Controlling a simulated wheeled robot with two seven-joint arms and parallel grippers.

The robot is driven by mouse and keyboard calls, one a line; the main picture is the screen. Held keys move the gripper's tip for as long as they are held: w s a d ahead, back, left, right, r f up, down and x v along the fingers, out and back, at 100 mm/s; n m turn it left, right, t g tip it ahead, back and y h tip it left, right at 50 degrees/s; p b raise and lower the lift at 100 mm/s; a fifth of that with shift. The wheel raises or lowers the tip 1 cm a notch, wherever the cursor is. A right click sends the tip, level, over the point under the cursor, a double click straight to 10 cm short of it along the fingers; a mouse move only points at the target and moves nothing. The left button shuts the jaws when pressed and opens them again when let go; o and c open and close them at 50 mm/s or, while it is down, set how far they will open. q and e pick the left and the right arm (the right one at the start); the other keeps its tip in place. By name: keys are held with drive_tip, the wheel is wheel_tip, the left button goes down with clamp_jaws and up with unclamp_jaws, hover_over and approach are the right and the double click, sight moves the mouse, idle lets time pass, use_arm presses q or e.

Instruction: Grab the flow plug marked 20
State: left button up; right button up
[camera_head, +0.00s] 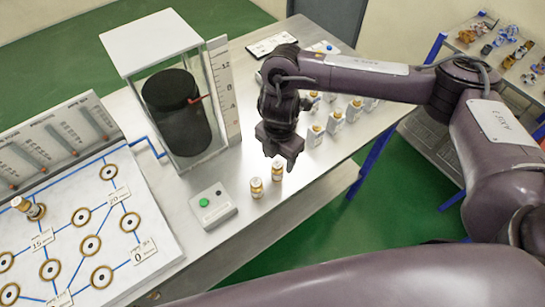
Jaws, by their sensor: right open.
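Two small brass-and-white flow plugs stand upright on the metal table, a nearer one (256,188) and one just right of it (277,171). Several more plugs stand in a row to the right, among them one at the row's near end (316,135) and another (336,121). Their markings are too small to read, so I cannot tell which is marked 20. My right gripper (279,156) is open and points down, just above and behind the two nearer plugs. It partly hides the table behind it. My left gripper is not in view.
A clear tank (220,140) with a black cylinder (178,112) stands left of my gripper. A control box (213,206) with a green button is nearby. A white board (150,205) with ringed sockets fills the left. A shelf (500,60) stands far right.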

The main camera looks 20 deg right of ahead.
sight(278, 166)
drive_tip(key=shift+w+f, duration=0.2)
drive_tip(key=shift+f, duration=0.35)
drive_tip(key=shift+s+f, duration=0.25)
drive_tip(key=shift+f, duration=0.9)
drive_tip(key=f, duration=0.1)
drive_tip(key=f+p, duration=0.1)
drive_tip(key=f, duration=0.1)
drive_tip(key=shift+w+a+f, duration=0.1)
drive_tip(key=shift+w+f, duration=0.1)
drive_tip(key=shift+f, duration=0.35)
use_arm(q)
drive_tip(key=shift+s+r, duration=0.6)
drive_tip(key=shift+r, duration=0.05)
use_arm(e)
drive_tip(key=c, duration=1.2)
